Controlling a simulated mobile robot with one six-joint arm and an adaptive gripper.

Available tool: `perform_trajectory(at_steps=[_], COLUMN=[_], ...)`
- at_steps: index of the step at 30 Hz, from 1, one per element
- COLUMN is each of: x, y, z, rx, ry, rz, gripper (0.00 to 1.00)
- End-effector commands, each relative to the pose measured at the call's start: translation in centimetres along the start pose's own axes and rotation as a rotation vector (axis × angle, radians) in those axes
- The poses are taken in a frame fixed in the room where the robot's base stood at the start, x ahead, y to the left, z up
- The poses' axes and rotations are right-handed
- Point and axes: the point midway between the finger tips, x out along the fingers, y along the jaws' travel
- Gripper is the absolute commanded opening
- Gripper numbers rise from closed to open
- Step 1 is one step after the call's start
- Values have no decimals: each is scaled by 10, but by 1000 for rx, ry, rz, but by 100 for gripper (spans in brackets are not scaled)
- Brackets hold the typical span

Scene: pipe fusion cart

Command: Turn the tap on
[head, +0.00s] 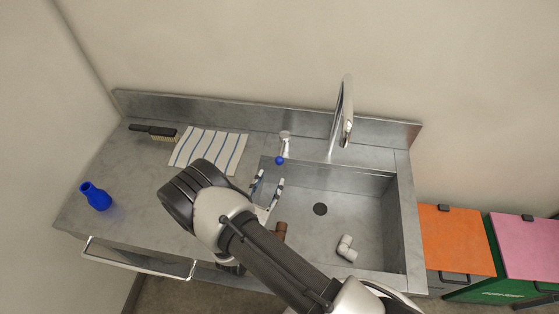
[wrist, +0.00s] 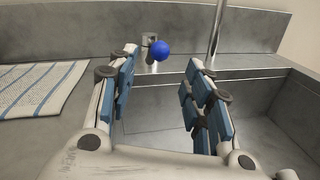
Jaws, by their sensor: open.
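The tap has a tall curved chrome spout (head: 345,110) behind the sink. Its lower part shows in the wrist view (wrist: 217,30). Left of the spout stands a small chrome tap handle post (head: 286,142) with a blue ball knob (head: 280,160). In the wrist view the blue ball knob (wrist: 162,50) lies ahead, beyond and between my fingertips. My gripper (head: 268,180) is open and empty over the sink's left edge, in front of the knob and apart from it. My gripper's two blue-padded fingers (wrist: 160,68) are spread wide in the wrist view.
The steel sink (head: 370,210) holds a white pipe elbow (head: 346,248) and a brown piece (head: 280,230). A striped cloth (head: 208,150), a brush (head: 155,131) and a blue bottle (head: 96,196) are on the counter. Orange (head: 457,240) and pink (head: 528,240) lidded bins stand right.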

Motion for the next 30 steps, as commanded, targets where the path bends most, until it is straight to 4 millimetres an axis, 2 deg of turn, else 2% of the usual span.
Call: perform_trajectory(at_steps=[1,6,13,18,27,30], x=[13,49,86,97,99,99], y=[-2,-2,-1,0,0,0], z=[0,1,0,1,1,1], rx=[2,3,1,0,-1,-1], ry=[-3,-4,-1,-1,-1,-1], rz=[-6,-5,-3,-1,0,0], gripper=[46,46,46,46,46,39])
